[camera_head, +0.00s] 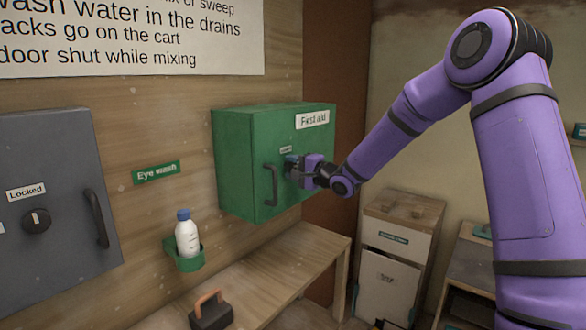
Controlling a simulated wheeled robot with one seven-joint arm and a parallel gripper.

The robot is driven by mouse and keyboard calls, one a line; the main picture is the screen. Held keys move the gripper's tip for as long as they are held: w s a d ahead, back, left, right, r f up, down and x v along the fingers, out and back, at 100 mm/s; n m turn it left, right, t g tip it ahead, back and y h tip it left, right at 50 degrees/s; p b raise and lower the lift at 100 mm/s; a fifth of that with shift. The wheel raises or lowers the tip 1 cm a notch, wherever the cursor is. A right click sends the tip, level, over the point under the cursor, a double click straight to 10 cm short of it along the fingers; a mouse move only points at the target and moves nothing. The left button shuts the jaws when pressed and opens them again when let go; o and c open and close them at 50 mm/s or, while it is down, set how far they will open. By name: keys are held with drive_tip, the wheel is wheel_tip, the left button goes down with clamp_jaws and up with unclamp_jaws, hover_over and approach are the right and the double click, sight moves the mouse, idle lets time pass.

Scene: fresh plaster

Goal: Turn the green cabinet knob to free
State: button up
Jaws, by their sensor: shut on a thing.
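The green cabinet (240,170) hangs on the wooden wall, with a "First aid" label (312,120) and a dark vertical handle (271,185) on its shut door. A small white label (286,150), too small to read, sits on the door above my gripper. My gripper (293,168) reaches in from the right against the door, just right of the handle. It is shut on the cabinet's knob, which the fingers hide, so I cannot tell which way the knob points.
A grey cabinet (55,140) with a "Locked" label, dial and handle is at the left. An eye wash bottle (187,236) stands in a green holder (186,262). A wooden bench (275,270) below carries a dark block with an orange handle (210,312). Storage units (395,250) stand behind right.

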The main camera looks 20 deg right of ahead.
drive_tip(key=o, duration=1.2)
drive_tip(key=shift+o, duration=0.2)
drive_tip(key=v, duration=1.1)
